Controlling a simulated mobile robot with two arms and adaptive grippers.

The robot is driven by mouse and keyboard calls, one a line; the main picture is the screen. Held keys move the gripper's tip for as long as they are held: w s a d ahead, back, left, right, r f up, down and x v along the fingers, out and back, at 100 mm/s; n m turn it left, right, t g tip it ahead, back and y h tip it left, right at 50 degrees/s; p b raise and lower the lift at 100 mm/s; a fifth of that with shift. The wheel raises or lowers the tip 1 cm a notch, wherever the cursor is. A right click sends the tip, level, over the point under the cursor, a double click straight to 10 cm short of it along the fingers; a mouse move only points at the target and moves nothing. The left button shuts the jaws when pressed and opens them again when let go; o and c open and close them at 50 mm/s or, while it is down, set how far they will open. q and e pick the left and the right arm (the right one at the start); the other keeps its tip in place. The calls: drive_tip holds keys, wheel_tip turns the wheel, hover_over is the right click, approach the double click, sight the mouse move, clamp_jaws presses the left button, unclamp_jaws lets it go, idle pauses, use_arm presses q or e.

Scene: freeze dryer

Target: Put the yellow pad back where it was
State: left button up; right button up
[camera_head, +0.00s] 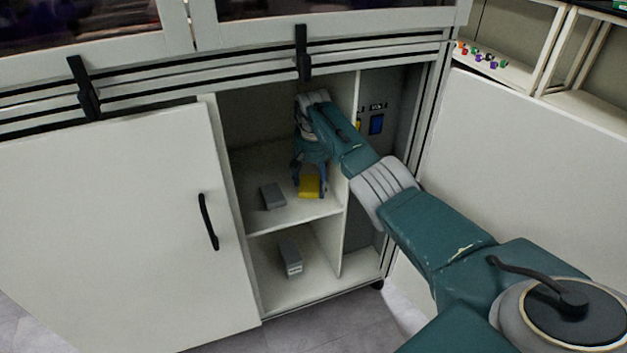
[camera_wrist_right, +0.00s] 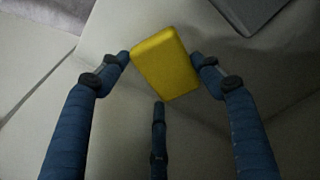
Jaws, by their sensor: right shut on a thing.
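The yellow pad (camera_head: 309,186) is at the upper shelf (camera_head: 285,218) inside the open cabinet, near the shelf's right side. My right gripper (camera_head: 310,183) reaches in from above and is shut on the pad. In the right wrist view the yellow pad (camera_wrist_right: 165,64) sits between the blue fingers of the right gripper (camera_wrist_right: 163,68), tilted in the picture. I cannot tell whether the pad touches the shelf. My left gripper is not in view.
A grey block (camera_head: 272,195) lies on the same shelf, left of the pad; it also shows in the right wrist view (camera_wrist_right: 250,10). Another grey block (camera_head: 290,258) stands in the lower compartment. A divider (camera_head: 346,215) and the left door (camera_head: 110,220) flank the opening.

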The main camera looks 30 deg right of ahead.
idle(0.3)
drive_tip(key=o, duration=1)
drive_tip(key=shift+c, duration=0.2)
